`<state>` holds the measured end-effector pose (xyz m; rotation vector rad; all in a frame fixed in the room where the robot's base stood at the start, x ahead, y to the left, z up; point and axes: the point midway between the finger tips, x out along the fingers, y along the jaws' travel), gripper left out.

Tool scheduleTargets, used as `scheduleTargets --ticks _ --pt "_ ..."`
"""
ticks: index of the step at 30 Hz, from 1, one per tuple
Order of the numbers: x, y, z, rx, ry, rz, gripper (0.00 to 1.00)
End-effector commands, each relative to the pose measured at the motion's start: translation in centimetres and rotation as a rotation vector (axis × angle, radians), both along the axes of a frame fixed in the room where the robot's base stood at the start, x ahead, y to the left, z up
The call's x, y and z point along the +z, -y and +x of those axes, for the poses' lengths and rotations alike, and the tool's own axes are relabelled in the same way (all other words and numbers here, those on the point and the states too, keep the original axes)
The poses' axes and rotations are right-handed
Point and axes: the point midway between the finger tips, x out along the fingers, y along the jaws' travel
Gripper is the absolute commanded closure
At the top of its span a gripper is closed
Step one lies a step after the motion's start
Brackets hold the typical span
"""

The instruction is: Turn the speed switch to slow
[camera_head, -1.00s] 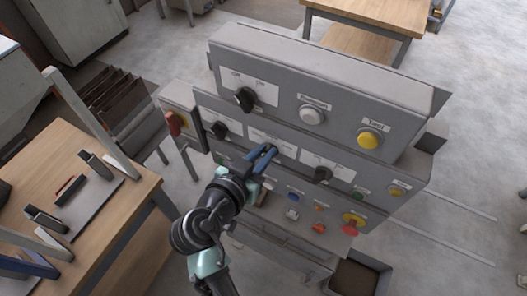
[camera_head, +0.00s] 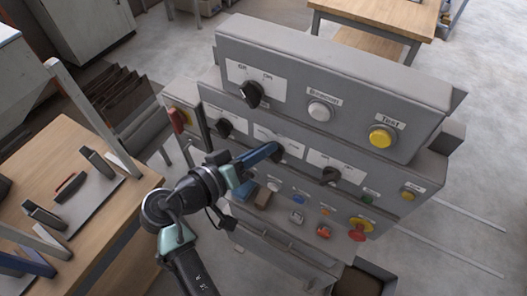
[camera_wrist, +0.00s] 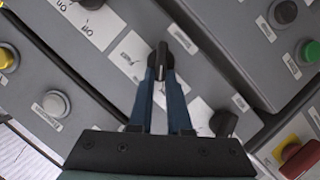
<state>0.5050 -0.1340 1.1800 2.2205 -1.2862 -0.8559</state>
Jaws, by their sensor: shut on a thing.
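A black rotary switch (camera_wrist: 163,62) sits on a white label plate in the middle of the lower sloped panel. The words on this plate are too small to read for sure. My gripper (camera_wrist: 162,72) has its two blue fingers closed on either side of the switch's knob, near the panel face. In the head view my gripper (camera_head: 276,152) reaches the switch from the left and hides most of it. A pale line shows on the knob's top in the wrist view. I cannot tell which setting it points at.
Black knobs flank the held switch at left (camera_head: 222,128) and right (camera_head: 330,176). An upper panel (camera_head: 330,70) with an On/Off knob (camera_head: 252,94), white button (camera_head: 320,111) and yellow button (camera_head: 382,136) stands behind. A red emergency button (camera_head: 359,229) is lower right.

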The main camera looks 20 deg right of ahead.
Motion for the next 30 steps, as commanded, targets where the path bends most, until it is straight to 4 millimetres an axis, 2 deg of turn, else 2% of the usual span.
scheduleTargets --ticks 12,28,29,30 --pt "-0.52 0.05 0.15 -0.005 -0.146 -0.109 1.0" --pt "-0.48 0.1 0.14 -0.007 -0.163 -0.123 1.0" --pt "-0.48 0.1 0.13 -0.007 -0.163 -0.123 0.8" --pt "-0.48 0.1 0.14 -0.007 -0.163 -0.123 0.73"
